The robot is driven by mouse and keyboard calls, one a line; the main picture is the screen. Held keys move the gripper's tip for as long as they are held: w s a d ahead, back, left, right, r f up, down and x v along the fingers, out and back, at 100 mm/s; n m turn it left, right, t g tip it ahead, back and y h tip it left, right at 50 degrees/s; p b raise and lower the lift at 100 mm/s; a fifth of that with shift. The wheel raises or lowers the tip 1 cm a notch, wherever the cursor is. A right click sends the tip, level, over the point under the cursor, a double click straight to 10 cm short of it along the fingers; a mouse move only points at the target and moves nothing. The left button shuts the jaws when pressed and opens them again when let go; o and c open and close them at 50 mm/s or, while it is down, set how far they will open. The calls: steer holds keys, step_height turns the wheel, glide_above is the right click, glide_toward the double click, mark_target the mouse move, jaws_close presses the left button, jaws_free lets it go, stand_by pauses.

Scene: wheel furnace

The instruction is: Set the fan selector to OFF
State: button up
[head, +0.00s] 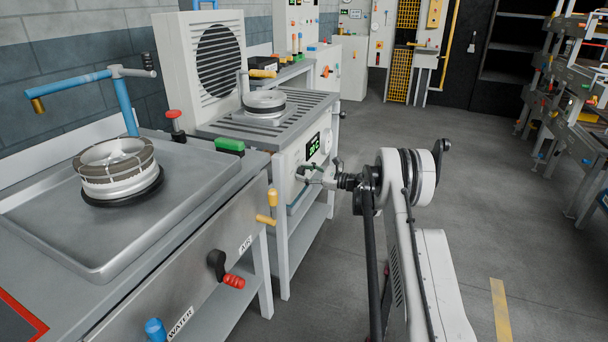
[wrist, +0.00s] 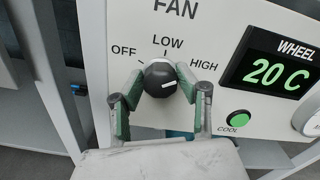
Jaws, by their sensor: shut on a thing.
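The fan selector (wrist: 158,82) is a round dark knob on a white panel, under the word FAN, with OFF, LOW and HIGH marked around its top from left to right. Its white pointer line points right, on the HIGH side and below the HIGH label. My gripper (wrist: 160,77) is shut on the knob, with one finger on its left and one on its right. In the head view my gripper (head: 318,173) is at the front panel of the second bench, and the knob cannot be made out there.
A green WHEEL display (wrist: 272,73) reads 20 C right of the knob, above a green COOL button (wrist: 238,118). The near bench (head: 200,262) has AIR and WATER handles on its front. Open grey floor (head: 440,130) lies to the right.

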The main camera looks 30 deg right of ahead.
steer(key=n+b, duration=0.1)
steer(key=n, duration=0.5)
steer(key=shift+s+f+b, duration=0.1)
steer(key=shift+b, duration=0.2)
steer(key=n+b, duration=0.1)
steer(key=n, duration=1.1)
steer(key=shift+f+n+b, duration=0.1)
steer(key=shift+n+b, duration=0.3)
steer(key=n, duration=0.5)
steer(key=shift+n, duration=0.3)
steer(key=o, duration=1.1)
steer(key=shift+o, duration=0.2)
steer(key=v, duration=1.2)
